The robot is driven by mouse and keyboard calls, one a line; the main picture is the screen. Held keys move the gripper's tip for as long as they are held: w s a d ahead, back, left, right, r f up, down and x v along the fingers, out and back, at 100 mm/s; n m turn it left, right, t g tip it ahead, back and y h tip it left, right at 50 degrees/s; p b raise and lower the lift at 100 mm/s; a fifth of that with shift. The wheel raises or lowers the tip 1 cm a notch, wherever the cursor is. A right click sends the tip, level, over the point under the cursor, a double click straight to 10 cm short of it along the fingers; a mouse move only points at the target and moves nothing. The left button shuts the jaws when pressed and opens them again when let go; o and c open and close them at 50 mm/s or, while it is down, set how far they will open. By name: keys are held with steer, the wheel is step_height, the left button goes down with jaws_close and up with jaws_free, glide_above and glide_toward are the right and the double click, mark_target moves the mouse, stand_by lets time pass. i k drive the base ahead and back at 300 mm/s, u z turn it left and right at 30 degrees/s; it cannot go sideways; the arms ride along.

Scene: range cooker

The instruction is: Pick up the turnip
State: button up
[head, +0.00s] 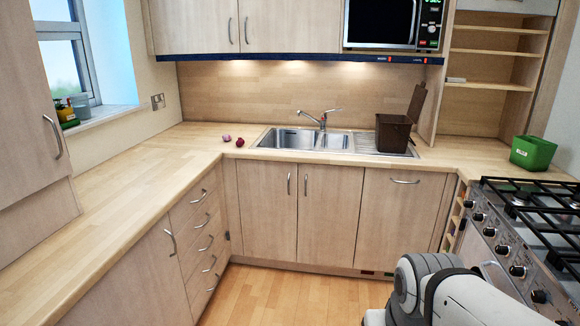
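Two small round vegetables lie on the wooden worktop in the back left corner, left of the sink. The left one, pinkish and paler, looks like the turnip (226,138). The right one is a darker red vegetable (240,142), close beside it. Both are too small to identify surely. White and grey links of my arm show at the bottom right, in front of the cooker. My gripper is outside the view, far from the vegetables as far as I can see.
A steel sink (290,139) with a tap is right of the vegetables. A brown bin (393,133) with a raised lid stands on the drainer. A green container (532,152) stands behind the cooker (505,240). The left worktop (130,185) and the wooden floor (290,298) are clear.

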mark_target(227, 138)
steer(key=u, duration=0.15)
steer(key=i, duration=1.6)
steer(key=u, duration=0.5)
steer(key=i, duration=2)
steer(key=u, duration=0.3)
